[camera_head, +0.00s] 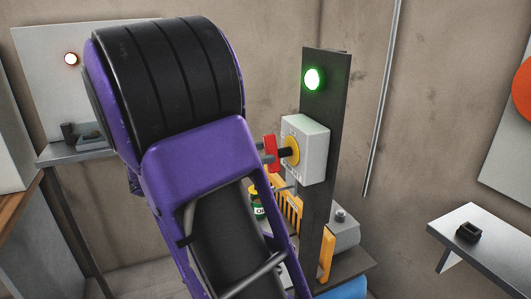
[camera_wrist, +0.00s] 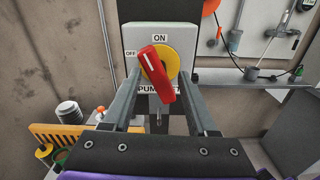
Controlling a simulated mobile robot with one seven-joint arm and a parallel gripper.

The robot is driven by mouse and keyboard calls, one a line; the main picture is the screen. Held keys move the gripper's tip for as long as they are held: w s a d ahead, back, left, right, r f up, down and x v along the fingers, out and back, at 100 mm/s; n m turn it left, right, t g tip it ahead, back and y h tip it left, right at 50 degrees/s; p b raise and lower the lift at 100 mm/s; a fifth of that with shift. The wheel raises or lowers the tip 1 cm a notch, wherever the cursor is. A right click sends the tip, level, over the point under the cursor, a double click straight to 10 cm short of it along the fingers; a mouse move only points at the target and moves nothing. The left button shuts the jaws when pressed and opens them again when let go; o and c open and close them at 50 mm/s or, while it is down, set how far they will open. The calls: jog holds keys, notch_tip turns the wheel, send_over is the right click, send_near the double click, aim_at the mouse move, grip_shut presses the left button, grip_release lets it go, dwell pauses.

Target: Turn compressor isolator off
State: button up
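The isolator is a light grey box (camera_head: 305,150) on a dark upright post, with a yellow disc and a red handle (camera_head: 269,152). In the wrist view the red handle (camera_wrist: 158,75) sits on the yellow disc (camera_wrist: 172,60), below the word ON, with OFF at left. The handle tilts, its white-marked upper end slightly left of ON. My gripper (camera_wrist: 158,73) is open, one finger on each side of the handle, with visible gaps. In the head view my purple arm hides most of the gripper. The lower label is partly covered by the handle.
A green lamp (camera_head: 313,79) glows on the post (camera_head: 325,120) above the box. A yellow slatted guard (camera_head: 290,212) and a grey machine (camera_head: 343,230) are below. A grey shelf (camera_head: 490,240) is at right; a wall panel with a lit red lamp (camera_head: 71,59) is at left.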

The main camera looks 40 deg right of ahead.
aim_at(267, 152)
jog(key=shift+s+m, duration=0.1)
jog(key=shift+m, duration=0.6)
jog(key=shift+x, duration=1.75)
jog(key=shift+v, duration=3.55)
